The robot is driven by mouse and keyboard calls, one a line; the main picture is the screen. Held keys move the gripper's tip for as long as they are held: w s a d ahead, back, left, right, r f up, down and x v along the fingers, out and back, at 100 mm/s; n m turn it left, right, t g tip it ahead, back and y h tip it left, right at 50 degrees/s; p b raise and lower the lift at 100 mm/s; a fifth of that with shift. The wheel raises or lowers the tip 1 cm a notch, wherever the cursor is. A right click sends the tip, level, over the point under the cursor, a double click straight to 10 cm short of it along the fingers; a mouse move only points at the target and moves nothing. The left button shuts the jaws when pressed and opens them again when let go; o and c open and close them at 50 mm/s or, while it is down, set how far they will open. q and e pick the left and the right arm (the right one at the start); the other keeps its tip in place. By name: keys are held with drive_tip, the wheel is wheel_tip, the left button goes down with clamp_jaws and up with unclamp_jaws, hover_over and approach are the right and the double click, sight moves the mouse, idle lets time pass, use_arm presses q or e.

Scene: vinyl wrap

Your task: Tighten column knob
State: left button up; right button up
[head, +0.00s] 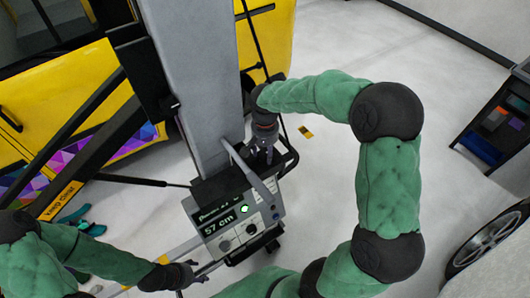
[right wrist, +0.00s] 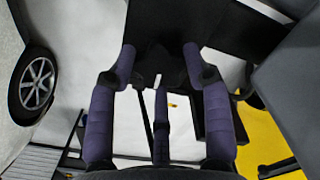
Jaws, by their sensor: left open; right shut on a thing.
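A tall grey column (head: 190,80) rises from a control box (head: 235,220) whose display reads "57 cm". My right gripper (head: 264,152) is at the right side of the column, just above the box. In the right wrist view its purple fingers (right wrist: 160,60) close around a dark, knob-like part (right wrist: 165,68) against a black surface. The column knob's outline is hard to make out there, and in the head view my gripper hides it. My left gripper (head: 198,276) is open and empty, low and left of the box.
A yellow vehicle (head: 265,40) with a patterned lower panel stands behind the column. A dark shelf cart (head: 500,120) and a car wheel (head: 490,240) are at the right; the wheel also shows in the right wrist view (right wrist: 37,82). The pale floor between is mostly clear.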

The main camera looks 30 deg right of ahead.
sight(265, 154)
drive_tip(key=shift+m, duration=0.7)
drive_tip(key=o, duration=1.2)
drive_tip(key=shift+c, duration=0.2)
drive_tip(key=shift+r, duration=0.1)
wheel_tip(265, 154, up, 12)
